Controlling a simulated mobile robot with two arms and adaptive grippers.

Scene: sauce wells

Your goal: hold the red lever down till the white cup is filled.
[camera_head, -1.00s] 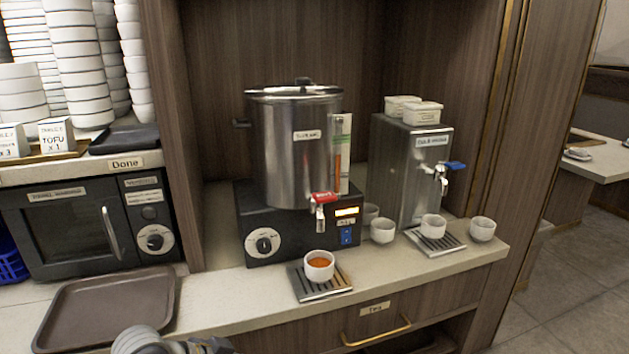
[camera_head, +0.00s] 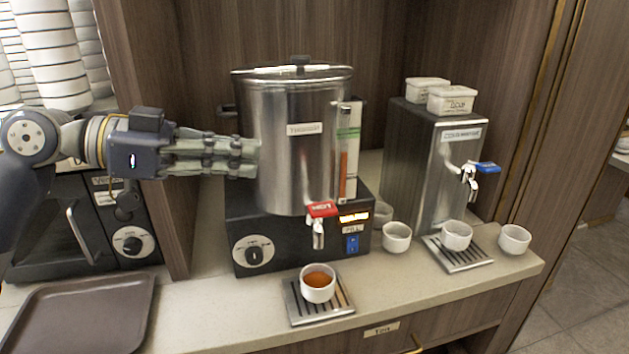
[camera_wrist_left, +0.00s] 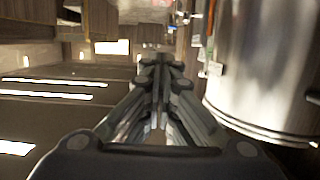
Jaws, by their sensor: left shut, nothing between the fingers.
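The red lever (camera_head: 322,209) sits on the tap at the front of the steel urn (camera_head: 290,165). A white cup (camera_head: 318,286) with orange-brown liquid in it stands upright on the drip tray (camera_head: 293,311) below that tap. No stream shows between tap and cup. My left gripper (camera_head: 257,158) is shut and empty, in front of the urn's left side, higher than the lever and to its left. In the left wrist view its fingers (camera_wrist_left: 160,65) are together, with the urn's steel wall (camera_wrist_left: 270,60) at right. My right gripper is not in view.
A second steel dispenser (camera_head: 436,165) with a blue lever (camera_head: 486,167) stands at right. White cups (camera_head: 397,237) stand near it, one on its drip tray (camera_head: 467,262). A brown tray (camera_head: 90,315) lies at lower left. The counter's front strip is mostly clear.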

